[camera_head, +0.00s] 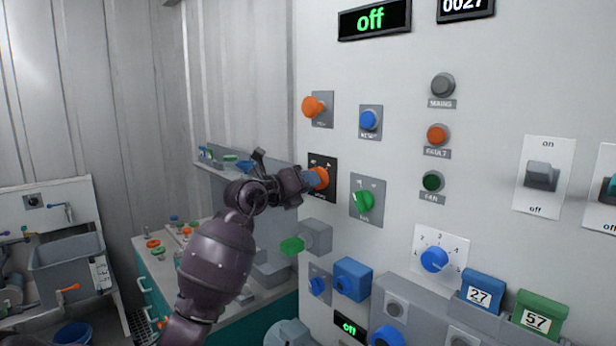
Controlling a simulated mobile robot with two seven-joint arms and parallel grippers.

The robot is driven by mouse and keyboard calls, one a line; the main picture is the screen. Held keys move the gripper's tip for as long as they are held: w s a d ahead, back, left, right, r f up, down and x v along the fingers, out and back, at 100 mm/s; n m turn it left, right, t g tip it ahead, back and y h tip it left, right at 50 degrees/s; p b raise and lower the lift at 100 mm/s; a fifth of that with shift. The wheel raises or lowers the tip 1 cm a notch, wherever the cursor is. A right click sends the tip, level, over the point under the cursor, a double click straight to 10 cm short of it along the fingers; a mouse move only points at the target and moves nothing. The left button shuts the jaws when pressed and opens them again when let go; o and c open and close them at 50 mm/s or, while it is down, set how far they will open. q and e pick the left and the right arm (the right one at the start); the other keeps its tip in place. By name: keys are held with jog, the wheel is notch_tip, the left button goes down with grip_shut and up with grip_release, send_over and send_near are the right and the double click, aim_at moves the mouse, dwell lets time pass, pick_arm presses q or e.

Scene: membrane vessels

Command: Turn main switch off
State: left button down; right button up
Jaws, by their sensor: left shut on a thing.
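A rotary switch with an orange knob (322,178) sits on a black plate (320,193) on the white panel; its small label is too small to read surely. My left gripper (313,178) reaches it from the left and is shut on the orange knob, hiding part of the knob and plate. The knob's exact angle is hard to tell. A black display (374,19) at the panel's top reads "off" in green. My right gripper is not in view.
Close by are an orange button (314,106), a blue button (369,120), a green knob (363,201) and a green-ended lever (292,245). A large on/off rocker (541,176) is further right. A teal bench (150,280) and a grey sink (68,262) stand left.

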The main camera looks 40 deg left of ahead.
pick_arm(q)
jog(key=shift+f, duration=0.1)
dwell(0.4)
jog(key=c, duration=1.1)
grip_release()
jog(key=shift+c, duration=0.2)
jog(key=shift+s, duration=0.1)
jog(key=s+b, duration=0.2)
jog(key=s, duration=0.8)
jog(key=shift+s+a, duration=0.3)
jog(key=shift+a, duration=0.15)
